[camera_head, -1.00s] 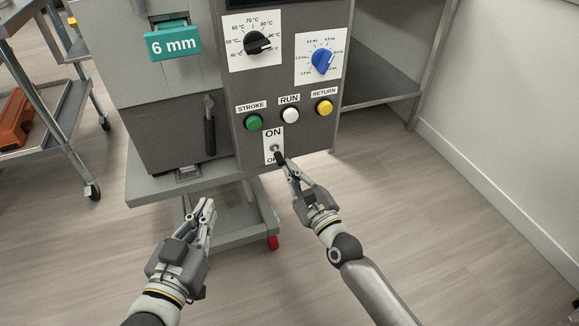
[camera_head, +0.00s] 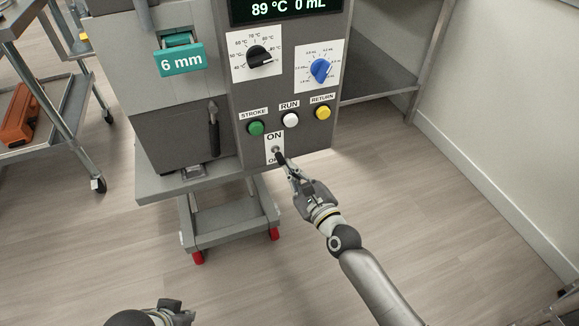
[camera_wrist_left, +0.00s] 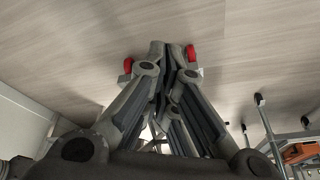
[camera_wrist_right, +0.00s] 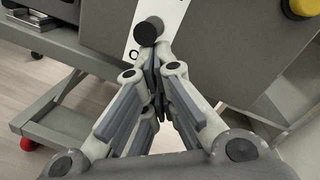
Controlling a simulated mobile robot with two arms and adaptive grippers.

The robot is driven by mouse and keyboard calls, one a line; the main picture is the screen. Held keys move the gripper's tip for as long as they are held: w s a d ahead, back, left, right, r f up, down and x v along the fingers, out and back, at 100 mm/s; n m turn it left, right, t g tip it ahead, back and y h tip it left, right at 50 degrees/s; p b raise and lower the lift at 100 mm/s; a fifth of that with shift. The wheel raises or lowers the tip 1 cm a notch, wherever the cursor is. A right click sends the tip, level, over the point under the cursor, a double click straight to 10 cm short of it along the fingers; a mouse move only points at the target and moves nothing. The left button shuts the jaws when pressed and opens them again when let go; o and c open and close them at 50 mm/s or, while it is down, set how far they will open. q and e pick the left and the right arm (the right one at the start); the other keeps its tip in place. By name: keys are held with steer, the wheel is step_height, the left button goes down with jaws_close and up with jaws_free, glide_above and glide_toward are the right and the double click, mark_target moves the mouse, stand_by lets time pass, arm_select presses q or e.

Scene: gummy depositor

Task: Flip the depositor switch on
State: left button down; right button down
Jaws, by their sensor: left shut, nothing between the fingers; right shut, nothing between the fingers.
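The depositor switch (camera_head: 276,150) is a small toggle on a white plate marked ON above and OFF below, low on the grey control panel (camera_head: 240,100). In the right wrist view the toggle's dark round tip (camera_wrist_right: 147,32) shows just past my fingertips. My right gripper (camera_head: 281,160) is shut and empty, its fingertips at the lower part of the plate, at or very near the toggle; contact is unclear. My left gripper (camera_head: 185,312) is shut and empty, low in the head view, away from the panel. It also shows in the left wrist view (camera_wrist_left: 168,48).
Green (camera_head: 256,128), white (camera_head: 290,120) and yellow (camera_head: 323,112) buttons sit above the switch. Black (camera_head: 257,57) and blue (camera_head: 320,70) dials are higher, under a display reading 89 °C 0 mL (camera_head: 288,8). A cart (camera_head: 215,205) with red casters carries the machine. The floor at right is clear.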

arm_select(q)
steer(key=s+p+x, duration=0.1)
steer(key=p+x, duration=0.2)
steer(key=x, duration=0.7)
steer(key=shift+s+d+f+g, duration=0.15)
steer(key=shift+s+f+g, duration=0.1)
steer(key=shift+f+g, duration=0.05)
arm_select(e)
steer(key=shift+s+r+g+h, duration=0.1)
steer(key=shift+r+g+h, duration=0.2)
steer(key=shift+g, duration=0.3)
